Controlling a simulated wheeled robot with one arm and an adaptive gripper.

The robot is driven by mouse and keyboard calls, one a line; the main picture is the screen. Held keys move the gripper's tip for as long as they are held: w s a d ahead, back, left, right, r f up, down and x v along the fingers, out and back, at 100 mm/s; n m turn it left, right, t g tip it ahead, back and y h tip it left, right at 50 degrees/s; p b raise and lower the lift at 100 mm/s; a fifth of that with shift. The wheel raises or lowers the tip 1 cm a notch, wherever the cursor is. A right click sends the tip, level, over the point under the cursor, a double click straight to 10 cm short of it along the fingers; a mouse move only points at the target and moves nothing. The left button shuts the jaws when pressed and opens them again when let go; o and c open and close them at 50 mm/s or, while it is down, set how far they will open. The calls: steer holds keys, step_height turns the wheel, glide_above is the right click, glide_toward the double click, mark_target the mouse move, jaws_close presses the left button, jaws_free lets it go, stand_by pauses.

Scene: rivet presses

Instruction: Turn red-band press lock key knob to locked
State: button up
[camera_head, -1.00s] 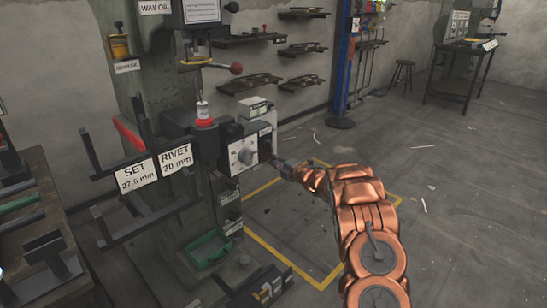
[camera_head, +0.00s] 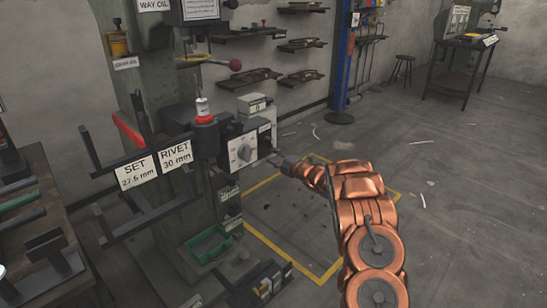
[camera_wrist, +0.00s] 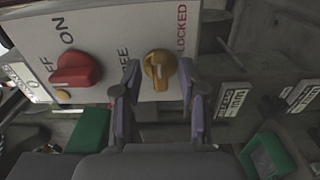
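In the wrist view a yellow key knob (camera_wrist: 160,68) sits on a white panel (camera_wrist: 110,30) between the words FREE on its left and LOCKED on its right. Its grip stands roughly upright in the picture, between the two words. My gripper (camera_wrist: 160,82) is open, with one fingertip on each side of the yellow knob. I cannot tell whether the fingers touch it. In the head view my gripper (camera_head: 276,160) is at the right side of the press's control box (camera_head: 243,150); the yellow knob cannot be made out there.
A red ON/OFF knob (camera_wrist: 75,68) is left of the yellow one on the same panel. Green trays show below in the wrist view, one (camera_wrist: 88,130) at left. The press (camera_head: 165,80) has a rack with SET and RIVET signs (camera_head: 136,172). Floor to the right is open.

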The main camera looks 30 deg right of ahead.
steer(key=v, duration=1.2)
stand_by(0.6)
steer(key=shift+r, duration=0.15)
